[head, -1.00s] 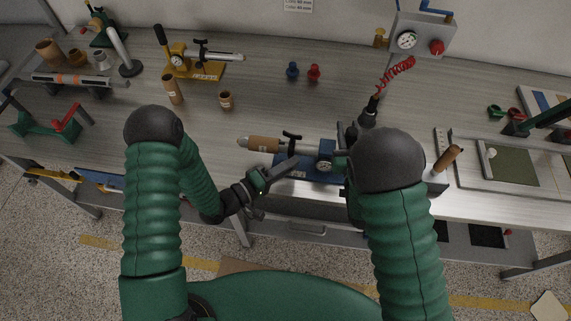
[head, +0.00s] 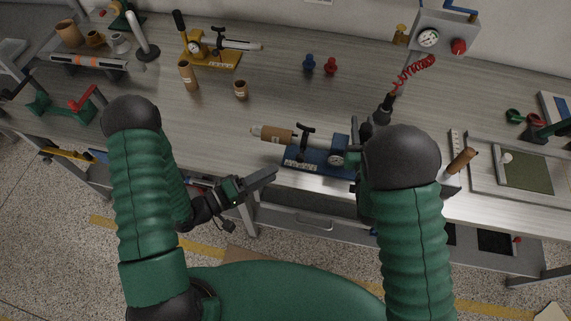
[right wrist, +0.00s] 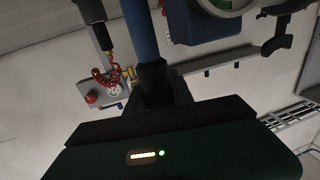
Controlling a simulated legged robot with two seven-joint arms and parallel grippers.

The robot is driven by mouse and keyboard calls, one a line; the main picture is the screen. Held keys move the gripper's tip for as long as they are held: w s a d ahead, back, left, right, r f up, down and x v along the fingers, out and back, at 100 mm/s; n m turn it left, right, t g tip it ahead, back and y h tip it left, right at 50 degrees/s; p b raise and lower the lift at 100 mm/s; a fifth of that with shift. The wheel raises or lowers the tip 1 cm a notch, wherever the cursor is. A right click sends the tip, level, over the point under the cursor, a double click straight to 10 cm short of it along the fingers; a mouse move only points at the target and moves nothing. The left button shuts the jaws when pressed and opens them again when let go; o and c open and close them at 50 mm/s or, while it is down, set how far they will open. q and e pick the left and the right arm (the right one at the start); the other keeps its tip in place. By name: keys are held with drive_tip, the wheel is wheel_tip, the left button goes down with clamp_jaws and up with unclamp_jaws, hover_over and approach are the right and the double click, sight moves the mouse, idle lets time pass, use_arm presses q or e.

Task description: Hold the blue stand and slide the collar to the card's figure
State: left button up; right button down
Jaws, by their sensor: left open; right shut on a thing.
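The blue stand (head: 318,168) sits near the bench's front edge, with a round dial (head: 338,157) at its right. A brown tube (head: 278,136) is on the stand's horizontal rod. A black collar-like piece with a lever (head: 305,132) is on the rod, right of the tube. A small pale label (head: 295,164) is on the stand's front, too small to read. My left gripper (head: 252,190) is open and empty, in front and left of the stand, apart from it. My right gripper (right wrist: 153,85) is shut on a blue bar (right wrist: 141,32); my right arm hides it in the head view.
A yellow stand (head: 212,55) with a similar rod is at the back left. Loose brown tubes (head: 188,76) stand nearby, with blue and red pegs (head: 330,66) behind. A gauge box (head: 442,36) with a red coiled hose is at the back right. A framed green panel (head: 528,172) lies right.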

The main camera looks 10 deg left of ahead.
use_arm(q)
drive_tip(key=shift+s+a, duration=0.4)
drive_tip(key=shift+s, duration=0.05)
